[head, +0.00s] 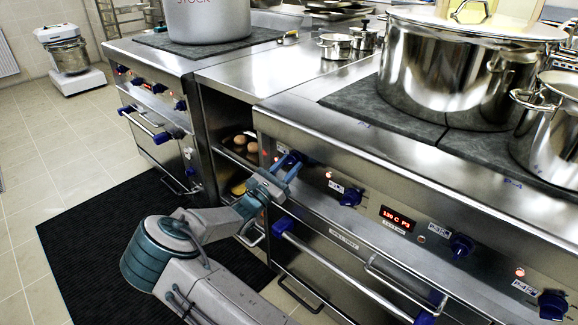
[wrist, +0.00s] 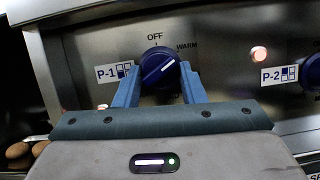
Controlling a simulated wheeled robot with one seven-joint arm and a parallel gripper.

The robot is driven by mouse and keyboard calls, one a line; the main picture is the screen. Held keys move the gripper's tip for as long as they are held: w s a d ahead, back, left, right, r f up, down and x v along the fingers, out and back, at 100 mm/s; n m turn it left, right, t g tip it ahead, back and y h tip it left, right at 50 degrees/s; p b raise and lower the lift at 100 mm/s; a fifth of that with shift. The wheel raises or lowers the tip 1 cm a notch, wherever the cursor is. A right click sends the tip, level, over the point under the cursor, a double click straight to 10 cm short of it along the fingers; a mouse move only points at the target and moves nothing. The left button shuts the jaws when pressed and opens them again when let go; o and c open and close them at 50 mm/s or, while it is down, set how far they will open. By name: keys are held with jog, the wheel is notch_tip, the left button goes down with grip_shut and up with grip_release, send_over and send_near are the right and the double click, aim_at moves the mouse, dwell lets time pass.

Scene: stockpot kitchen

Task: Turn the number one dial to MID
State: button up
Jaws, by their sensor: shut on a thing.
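The number one dial (wrist: 157,64) is a round dark blue knob on the steel front panel, beside a P-1 label (wrist: 113,73). Its white pointer line points up and to the right, toward the WARM mark (wrist: 187,46); OFF is printed above it. My gripper (wrist: 160,75) has its blue fingers on both sides of the dial, shut on it. In the head view my gripper (head: 284,168) reaches the left end of the near stove's panel and partly hides the dial. The marks below the dial are covered by my gripper, so MID is not readable.
The P-2 dial (wrist: 312,73) and a lit lamp (wrist: 258,54) are to the right. Below the panel runs an oven handle (head: 330,265). A large steel pot (head: 450,80) stands on the stovetop. Brown round items (head: 245,143) sit on the shelf at left.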

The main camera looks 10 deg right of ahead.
jog(key=m+g, duration=0.1)
jog(key=m, duration=0.1)
jog(key=m+g, duration=0.1)
jog(key=m, duration=0.2)
jog(key=m+g+h, duration=0.1)
jog(key=m, duration=0.2)
jog(key=shift+w+a+r+g, duration=0.1)
jog(key=shift+w+a+g, duration=0.2)
jog(key=shift+g, duration=0.1)
jog(key=m+g, duration=0.1)
jog(key=m, duration=0.2)
jog(key=m+g, duration=0.2)
jog(key=m, duration=0.2)
jog(key=shift+w+r, duration=0.15)
jog(key=shift+r, duration=0.05)
jog(key=m+y, duration=0.1)
jog(key=m, duration=0.2)
jog(key=m+g+y+b, duration=0.1)
jog(key=m, duration=0.1)
jog(key=shift+a+r+m, duration=0.1)
jog(key=shift+r+m, duration=0.1)
jog(key=shift+m, duration=0.2)
jog(key=m, duration=0.1)
jog(key=m+y+b, duration=0.1)
jog(key=m+b, duration=0.1)
jog(key=shift+r+m+g+y, duration=0.25)
jog(key=shift+m+g+y, duration=0.05)
jog(key=shift+y, duration=0.1)
jog(key=o, duration=1)
